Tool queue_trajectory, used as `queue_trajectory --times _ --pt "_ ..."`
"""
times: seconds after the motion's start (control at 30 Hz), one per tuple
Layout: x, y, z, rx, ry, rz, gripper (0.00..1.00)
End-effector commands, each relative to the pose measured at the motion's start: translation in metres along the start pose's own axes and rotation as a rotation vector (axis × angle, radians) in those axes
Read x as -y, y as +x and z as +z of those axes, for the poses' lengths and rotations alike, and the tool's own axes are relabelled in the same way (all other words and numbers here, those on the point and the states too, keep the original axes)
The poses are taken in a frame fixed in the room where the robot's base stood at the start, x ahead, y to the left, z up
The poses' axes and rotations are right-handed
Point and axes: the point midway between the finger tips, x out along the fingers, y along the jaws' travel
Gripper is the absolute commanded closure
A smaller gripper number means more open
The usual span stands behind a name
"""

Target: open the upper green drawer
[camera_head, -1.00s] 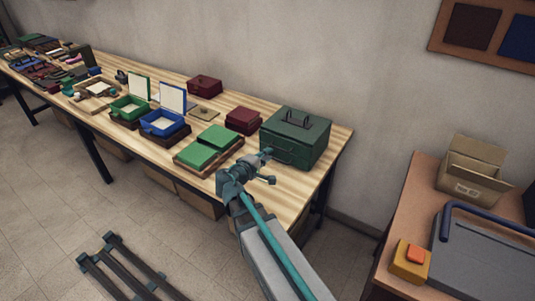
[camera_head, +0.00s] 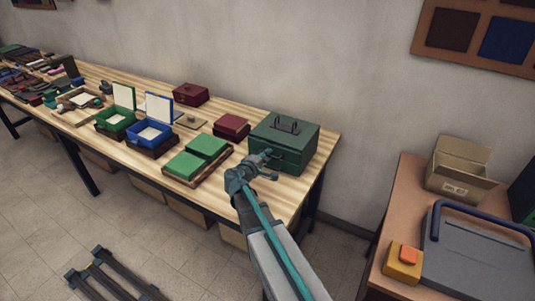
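A dark green box (camera_head: 300,137) with a carrying handle on its lid stands at the right end of the wooden table. Its front faces my arm. A horizontal line crosses the front, and the lower left of that front is partly hidden by my gripper. I cannot make out separate drawers at this size. My gripper (camera_head: 268,165) is right at the front of the green box, near its left part. I cannot tell whether it touches the box, or whether its fingers are open or shut.
Green pads on a tray (camera_head: 170,181) lie left of my gripper. A dark red box (camera_head: 231,127) stands left of the green box. Open green (camera_head: 114,122) and blue (camera_head: 153,132) boxes are further left. A side table (camera_head: 393,229) with a carton (camera_head: 458,166) stands at the right.

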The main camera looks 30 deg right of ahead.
Motion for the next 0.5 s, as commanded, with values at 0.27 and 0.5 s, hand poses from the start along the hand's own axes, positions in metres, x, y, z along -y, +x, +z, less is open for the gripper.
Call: queue_trajectory --times 0.27,0.5 --pt "0.0006 0.0083 0.0003 -0.001 0.000 -0.001 0.79" --pt "0.0006 0.0080 0.0003 0.000 0.000 -0.001 0.96"
